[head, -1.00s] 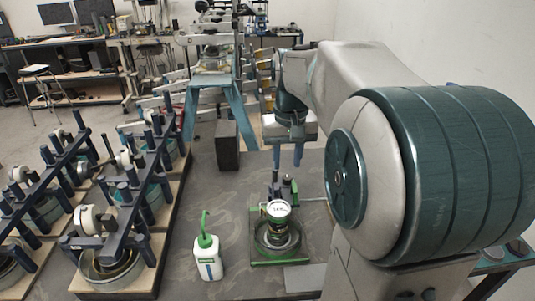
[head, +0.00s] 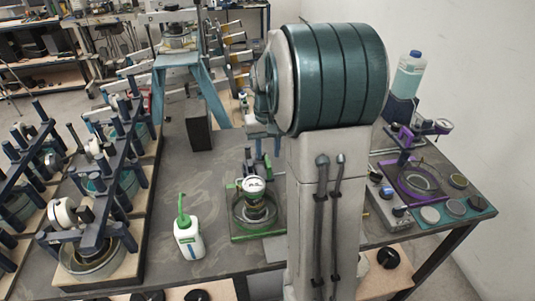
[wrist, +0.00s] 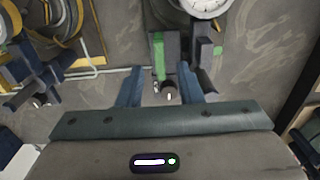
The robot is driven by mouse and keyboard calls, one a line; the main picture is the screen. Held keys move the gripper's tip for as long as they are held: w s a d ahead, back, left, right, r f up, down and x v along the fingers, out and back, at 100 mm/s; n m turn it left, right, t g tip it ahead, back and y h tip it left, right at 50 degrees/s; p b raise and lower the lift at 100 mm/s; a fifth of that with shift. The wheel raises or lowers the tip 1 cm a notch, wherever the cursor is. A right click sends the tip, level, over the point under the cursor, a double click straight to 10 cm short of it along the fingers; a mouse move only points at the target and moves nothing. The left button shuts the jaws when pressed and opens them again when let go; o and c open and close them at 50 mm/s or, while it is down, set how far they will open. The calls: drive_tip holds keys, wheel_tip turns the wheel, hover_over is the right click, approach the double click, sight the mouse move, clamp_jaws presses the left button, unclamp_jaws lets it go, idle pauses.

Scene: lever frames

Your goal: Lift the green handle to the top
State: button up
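The green-framed lever device (head: 258,234) with a white round dial stands on the grey table in the head view, left of my arm. Its dark upright parts rise behind the dial. In the wrist view, a dark block with a green strip (wrist: 158,56), likely the green handle, lies just beyond my gripper (wrist: 160,92). A small dark knob end shows between the two blue fingers. The fingers are spread apart, and I see no grip on anything.
A white bottle with a green spout (head: 189,238) stands left of the device. A dark block (head: 198,124) stands behind. A purple-framed device (head: 418,180) is at the right. Blue-framed devices (head: 95,215) line the left. A yellow-ringed device (wrist: 62,18) is near my gripper in the wrist view.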

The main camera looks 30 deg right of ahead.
drive_tip(key=shift+f, duration=1.2)
clamp_jaws()
drive_tip(key=shift+w+r+p, duration=0.1)
drive_tip(key=shift+r+p, duration=1.45)
drive_tip(key=shift+r, duration=1.1)
drive_tip(key=shift+w, duration=0.1)
drive_tip(key=shift+c, duration=0.8)
unclamp_jaws()
drive_tip(key=shift+o, duration=0.8)
drive_tip(key=shift+f, duration=0.1)
